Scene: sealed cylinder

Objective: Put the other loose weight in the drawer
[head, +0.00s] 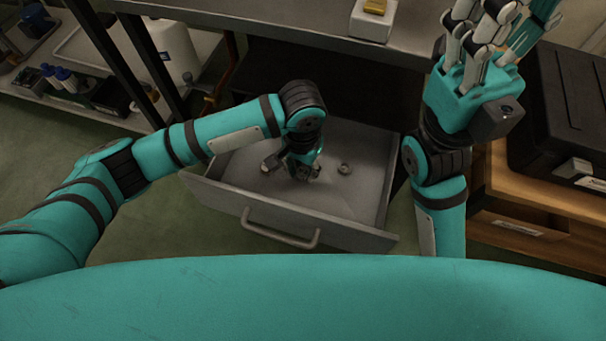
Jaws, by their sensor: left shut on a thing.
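A grey metal drawer (335,226) is pulled open below the bench. My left gripper (303,172) reaches down into it from the left, low over its floor. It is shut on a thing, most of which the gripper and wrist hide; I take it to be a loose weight. A small round metal weight (344,168) lies on the drawer floor just right of the gripper, apart from it. My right gripper (488,25) is raised at the upper right, beside the bench. Its fingers point up, look spread and show nothing between them.
The grey bench top (290,18) spans the back, with a white device (373,22) on it. A black case (565,110) sits on a wooden cabinet (530,205) at the right. A shelf with bottles (65,78) is at the left. The drawer's front and right floor are clear.

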